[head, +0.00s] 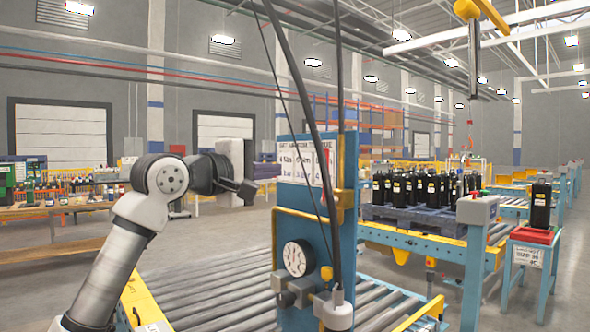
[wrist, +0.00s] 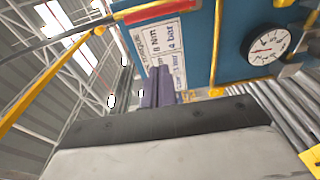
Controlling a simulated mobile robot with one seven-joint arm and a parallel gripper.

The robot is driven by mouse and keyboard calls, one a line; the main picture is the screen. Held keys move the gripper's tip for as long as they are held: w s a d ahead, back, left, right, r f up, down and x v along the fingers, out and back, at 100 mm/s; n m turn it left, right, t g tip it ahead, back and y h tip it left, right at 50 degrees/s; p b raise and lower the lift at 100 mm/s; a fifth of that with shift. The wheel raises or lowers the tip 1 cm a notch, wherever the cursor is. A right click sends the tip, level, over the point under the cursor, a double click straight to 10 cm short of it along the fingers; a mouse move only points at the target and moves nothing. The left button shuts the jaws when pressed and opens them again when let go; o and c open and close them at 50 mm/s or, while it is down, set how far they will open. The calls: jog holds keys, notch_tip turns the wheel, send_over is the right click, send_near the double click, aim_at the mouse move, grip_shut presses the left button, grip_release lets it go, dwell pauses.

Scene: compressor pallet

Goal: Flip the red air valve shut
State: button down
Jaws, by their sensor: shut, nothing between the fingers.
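The red valve handle (head: 328,163) is a slim bar at the right edge of the white sign on the blue panel. A dark hose partly covers it in the head view. In the wrist view the red handle (wrist: 165,11) runs along the top, beside the sign. My gripper (head: 250,192) is left of the panel, apart from the handle, with empty fingers closed together. Its fingers (wrist: 159,88) show in front of the sign in the wrist view. The valve body cannot be made out clearly.
The blue panel (head: 300,223) carries a round gauge (head: 297,258) and a yellow rail (wrist: 200,62). Hoses hang down the panel's front. A roller conveyor (head: 215,296) lies below. Black bottles stand on a pallet (head: 400,214) to the right. Open floor lies at left.

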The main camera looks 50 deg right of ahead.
jog(key=d+p, duration=0.4)
jog(key=d, duration=0.6)
jog(key=s, duration=0.1)
jog(key=s+a, duration=0.1)
jog(key=s, duration=0.1)
jog(key=shift+s+a, duration=0.3)
jog(key=shift+a, duration=0.05)
jog(key=shift+s+m+b, duration=0.4)
jog(key=shift+m+b, duration=0.05)
jog(key=shift+m, duration=0.45)
jog(key=s+f+m+b, duration=0.1)
jog(key=s+m+b, duration=0.1)
jog(key=m, duration=0.2)
jog(key=s+f+m+g+h+b, duration=0.1)
jog(key=s+f+m+b, duration=0.1)
jog(key=s+m, duration=0.1)
jog(key=s+a+f+m+g+b, duration=0.1)
jog(key=s+m, duration=0.1)
jog(key=m, duration=0.4)
jog(key=shift+s+f+b, duration=0.2)
jog(key=shift+f+b, duration=0.2)
jog(key=shift+d+f, duration=0.1)
